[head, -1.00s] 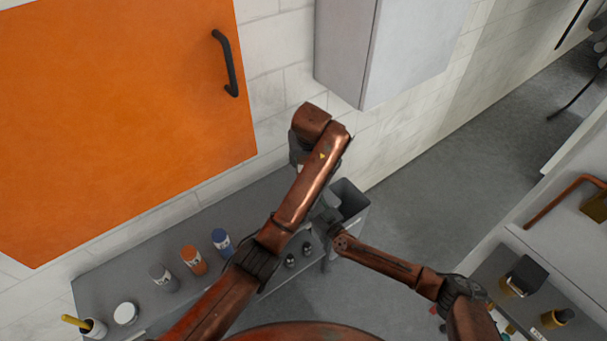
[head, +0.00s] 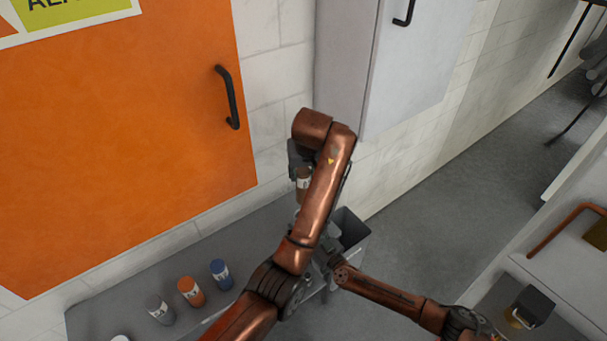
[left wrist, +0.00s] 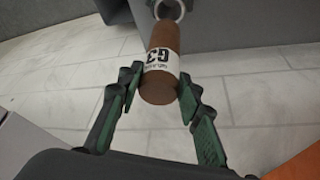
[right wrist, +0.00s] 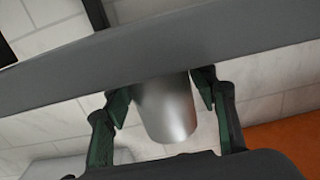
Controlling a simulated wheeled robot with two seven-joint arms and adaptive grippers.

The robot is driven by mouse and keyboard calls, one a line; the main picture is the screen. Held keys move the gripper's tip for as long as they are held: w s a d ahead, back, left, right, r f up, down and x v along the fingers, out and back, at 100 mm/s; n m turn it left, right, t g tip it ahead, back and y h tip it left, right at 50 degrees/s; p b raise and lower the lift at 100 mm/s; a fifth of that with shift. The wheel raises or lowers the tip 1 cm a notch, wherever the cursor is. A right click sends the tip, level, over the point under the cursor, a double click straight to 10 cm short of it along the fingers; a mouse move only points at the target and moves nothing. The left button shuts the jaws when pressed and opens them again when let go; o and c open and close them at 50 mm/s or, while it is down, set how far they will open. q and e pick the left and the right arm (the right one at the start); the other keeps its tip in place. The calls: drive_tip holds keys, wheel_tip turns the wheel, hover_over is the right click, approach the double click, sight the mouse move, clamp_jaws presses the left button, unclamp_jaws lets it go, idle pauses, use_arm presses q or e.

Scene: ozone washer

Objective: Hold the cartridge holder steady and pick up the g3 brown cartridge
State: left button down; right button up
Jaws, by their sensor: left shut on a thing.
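The brown G3 cartridge (left wrist: 162,65), with a white label, is between the fingers of my left gripper (left wrist: 160,85), which is shut on it. In the head view the cartridge (head: 303,181) shows beside my left forearm, in front of the wall. A metal ring shows at its far end in the left wrist view; I cannot tell what the ring belongs to. In the right wrist view my right gripper (right wrist: 165,90) is closed around a silver cylinder (right wrist: 168,108), which may be the cartridge holder. My left arm partly hides the right gripper in the head view.
Blue (head: 221,273), orange (head: 191,290) and grey (head: 160,308) labelled bottles stand on the grey counter (head: 115,300) at lower left. An orange cabinet door (head: 120,150) and a grey cabinet (head: 400,80) are on the wall. An open dark bin (head: 352,230) is behind my arms.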

drive_tip(key=shift+o, duration=1.4)
